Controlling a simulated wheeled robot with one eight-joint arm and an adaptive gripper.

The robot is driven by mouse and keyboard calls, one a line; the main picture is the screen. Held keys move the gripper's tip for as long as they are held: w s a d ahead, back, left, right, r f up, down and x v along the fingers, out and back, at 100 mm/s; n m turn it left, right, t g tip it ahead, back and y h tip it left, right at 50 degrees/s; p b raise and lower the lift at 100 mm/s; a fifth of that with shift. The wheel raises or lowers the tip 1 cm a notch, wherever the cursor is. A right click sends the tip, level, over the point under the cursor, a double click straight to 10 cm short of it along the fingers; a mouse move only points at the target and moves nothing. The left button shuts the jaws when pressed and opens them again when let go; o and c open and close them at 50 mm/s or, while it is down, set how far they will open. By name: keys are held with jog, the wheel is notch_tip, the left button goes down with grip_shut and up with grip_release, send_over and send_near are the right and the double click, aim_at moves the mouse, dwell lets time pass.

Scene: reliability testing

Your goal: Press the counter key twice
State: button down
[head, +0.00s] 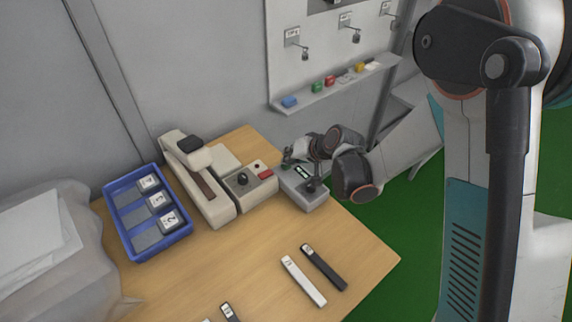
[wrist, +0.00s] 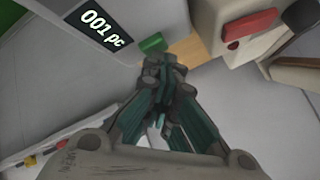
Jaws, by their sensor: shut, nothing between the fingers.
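The counter (head: 316,201) is a grey box at the back right of the wooden table, partly hidden by my gripper in the head view. In the wrist view its dark display (wrist: 98,25) reads "001 pc". Its green key (wrist: 152,43) shows just past my fingertips. My gripper (wrist: 165,64) is shut and empty, with its tips right by the key; I cannot tell whether they touch it. In the head view my gripper (head: 312,184) is over the counter.
A grey box with a red button (head: 264,173) and a black knob stands close left of the counter. Beyond it are a beige lever press (head: 215,206) and a blue tray (head: 149,257) of blocks. Two bars (head: 303,281) (head: 323,267) lie on the table's front right.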

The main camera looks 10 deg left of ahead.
jog(key=shift+r, duration=0.15)
jog(key=shift+r+p, duration=0.5)
jog(key=shift+r, duration=0.25)
notch_tip(320, 180, up, 5)
jog(key=p, duration=0.3)
dwell(0.4)
dwell(1.8)
